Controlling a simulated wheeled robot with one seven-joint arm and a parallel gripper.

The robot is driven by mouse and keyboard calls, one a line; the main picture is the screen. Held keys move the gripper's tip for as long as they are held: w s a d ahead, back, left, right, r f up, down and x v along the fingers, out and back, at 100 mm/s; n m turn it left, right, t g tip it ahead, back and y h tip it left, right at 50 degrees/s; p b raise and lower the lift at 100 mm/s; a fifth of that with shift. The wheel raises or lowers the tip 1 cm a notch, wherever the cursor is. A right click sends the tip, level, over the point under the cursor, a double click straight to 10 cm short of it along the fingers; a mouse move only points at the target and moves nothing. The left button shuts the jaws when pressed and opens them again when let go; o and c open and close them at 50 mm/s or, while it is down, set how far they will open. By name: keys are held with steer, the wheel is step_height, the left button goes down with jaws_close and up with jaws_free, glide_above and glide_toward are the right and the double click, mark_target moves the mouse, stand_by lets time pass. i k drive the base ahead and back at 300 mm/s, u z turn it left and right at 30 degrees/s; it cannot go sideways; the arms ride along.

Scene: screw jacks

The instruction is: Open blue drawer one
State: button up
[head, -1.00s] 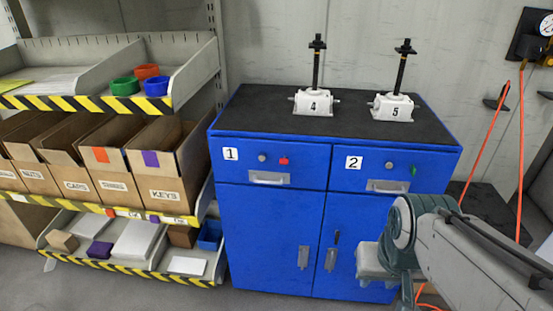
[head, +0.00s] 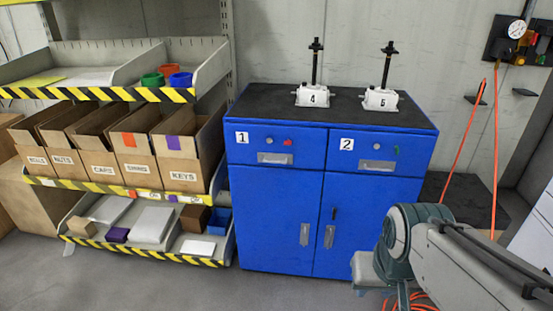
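The blue cabinet (head: 275,217) stands against the wall in the middle of the head view. Its upper left drawer, blue drawer one (head: 252,153), has a white label "1", a round grey knob or lock, a small red tag and a metal pull handle (head: 275,158). The drawer is shut. Blue drawer two (head: 357,153) beside it is also shut. My arm reaches in from the lower right, in front of the cabinet's right side and well away from drawer one. My gripper's fingers cannot be made out.
Two screw jacks, "4" (head: 313,97) and "5" (head: 380,99), stand on the black cabinet top. A shelf rack (head: 120,93) with bins and cardboard boxes stands close on the left. Orange hoses (head: 496,150) hang at right. Grey floor in front is clear.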

mark_target(247, 143)
steer(key=u, duration=0.4)
steer(key=i, duration=1.05)
steer(key=z, duration=0.45)
